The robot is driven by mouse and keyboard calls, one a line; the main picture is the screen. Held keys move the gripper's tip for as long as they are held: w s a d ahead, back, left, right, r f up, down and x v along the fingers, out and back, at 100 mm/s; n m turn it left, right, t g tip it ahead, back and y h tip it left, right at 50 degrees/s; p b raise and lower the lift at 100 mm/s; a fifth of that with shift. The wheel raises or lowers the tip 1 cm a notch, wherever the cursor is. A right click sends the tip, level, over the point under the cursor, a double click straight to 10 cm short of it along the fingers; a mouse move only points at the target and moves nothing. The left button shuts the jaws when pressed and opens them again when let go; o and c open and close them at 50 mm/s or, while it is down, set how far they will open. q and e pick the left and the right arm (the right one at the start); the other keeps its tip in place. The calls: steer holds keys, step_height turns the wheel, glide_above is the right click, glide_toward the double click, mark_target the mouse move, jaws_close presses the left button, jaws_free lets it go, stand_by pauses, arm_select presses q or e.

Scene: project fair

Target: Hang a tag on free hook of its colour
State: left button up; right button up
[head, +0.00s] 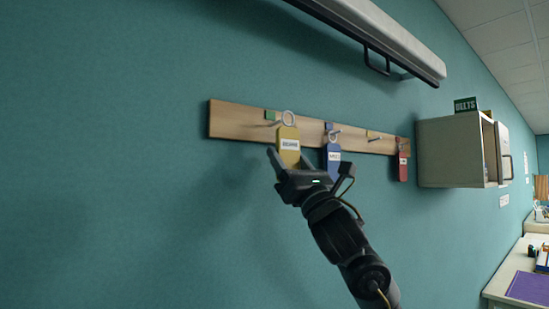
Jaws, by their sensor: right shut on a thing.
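A yellow tag (289,150) with a white label and a pale ring (288,117) is upright between the fingers of my right gripper (290,162). The gripper is shut on it. The ring appears beside the hook under the green mark (270,115) on the wooden hook board (235,120); I cannot tell whether they touch. A blue tag (333,158) hangs at the blue mark (329,126), its lower part close behind my gripper. The hook by the yellow mark (372,134) is bare. A red tag (403,168) hangs at the right end. My left gripper is out of view.
A pale wall cabinet (449,155) with an open door stands out just right of the board. A long white housing with a black rail (385,45) juts out above. A white worktop (500,285) is at lower right. The wall left of the board is clear.

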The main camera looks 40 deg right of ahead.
mark_target(288, 144)
steer(key=shift+s, duration=1.35)
steer(key=shift+h, duration=0.3)
steer(key=shift+s+a+r, duration=0.25)
steer(key=shift+a, duration=0.05)
steer(key=s+a+r, duration=0.2)
steer(key=a, duration=0.2)
steer(key=w+a+f+n+y+b, duration=0.2)
steer(key=a+f+y, duration=0.45)
steer(key=f, duration=0.65)
steer(key=a+f+y+b, duration=0.1)
steer(key=a+f+b, duration=0.1)
steer(key=f, duration=1.9)
steer(key=a+f+n+g+y+b, duration=0.1)
steer(key=a+f+b, duration=0.2)
steer(key=f, duration=1.9)
steer(key=shift+s+a+n+b, duration=0.25)
steer(key=shift+a+n+b, duration=0.05)
steer(key=shift+a+b, duration=0.1)
